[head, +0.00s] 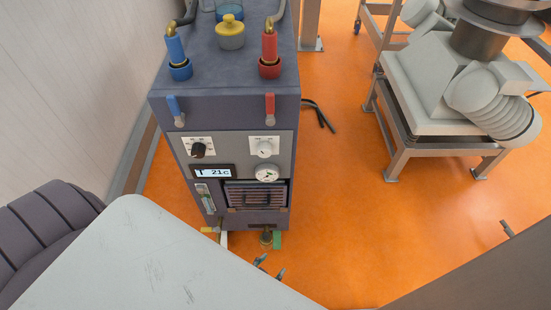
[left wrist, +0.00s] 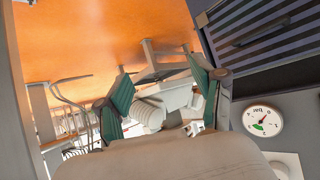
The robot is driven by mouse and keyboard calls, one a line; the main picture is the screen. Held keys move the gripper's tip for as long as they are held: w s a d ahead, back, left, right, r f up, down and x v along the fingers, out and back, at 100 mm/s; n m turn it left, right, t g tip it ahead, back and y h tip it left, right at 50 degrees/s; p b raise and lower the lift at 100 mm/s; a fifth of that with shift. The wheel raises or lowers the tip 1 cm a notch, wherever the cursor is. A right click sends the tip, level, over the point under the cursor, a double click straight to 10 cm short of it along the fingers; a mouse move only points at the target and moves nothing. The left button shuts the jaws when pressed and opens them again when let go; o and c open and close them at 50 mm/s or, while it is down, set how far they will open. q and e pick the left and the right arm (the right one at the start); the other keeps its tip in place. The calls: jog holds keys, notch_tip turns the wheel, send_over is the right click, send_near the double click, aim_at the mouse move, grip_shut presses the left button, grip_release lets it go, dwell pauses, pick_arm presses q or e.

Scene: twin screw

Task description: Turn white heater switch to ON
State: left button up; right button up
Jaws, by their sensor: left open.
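The white heater switch (head: 264,149) is a round white knob on a white plate, on the upper right of the heater unit's grey front panel. A pale plate, likely the same switch, is partly cut off at the lower right of the left wrist view (left wrist: 287,163). My left gripper (head: 270,266) shows only its fingertips past the pale surface's edge, below the switch in the picture and apart from it. In the left wrist view, its green-padded fingers (left wrist: 165,88) are spread, with nothing held between them. My right gripper cannot be made out.
A black knob (head: 199,150) sits left of the white switch. Below are a 21c display (head: 212,171), a round gauge (head: 267,174) and a vent grille (head: 255,195). Red (head: 270,107) and blue (head: 175,107) handles hang above.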

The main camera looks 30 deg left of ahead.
pick_arm(q)
jog(key=w+r+n+t+y+b, duration=0.1)
jog(key=w+r+t+y+b, duration=0.15)
jog(key=w+r+t, duration=0.4)
jog(key=n+t+y+b, duration=0.2)
jog(key=n+y+b, duration=0.35)
jog(key=y, duration=0.45)
send_near(264, 154)
jog(key=shift+n, duration=0.25)
jog(key=p+x, duration=0.2)
jog(key=x, duration=0.6)
jog(key=shift+w+a+r, duration=0.15)
jog(key=shift+w+r, duration=0.05)
jog(key=shift+w, duration=0.1)
jog(key=shift+w+a+r, duration=0.2)
jog(key=shift+w+a, duration=0.15)
jog(key=shift+w, duration=0.25)
jog(key=shift+c, duration=0.2)
jog(key=shift+h, duration=0.35)
jog(key=c, duration=1.1)
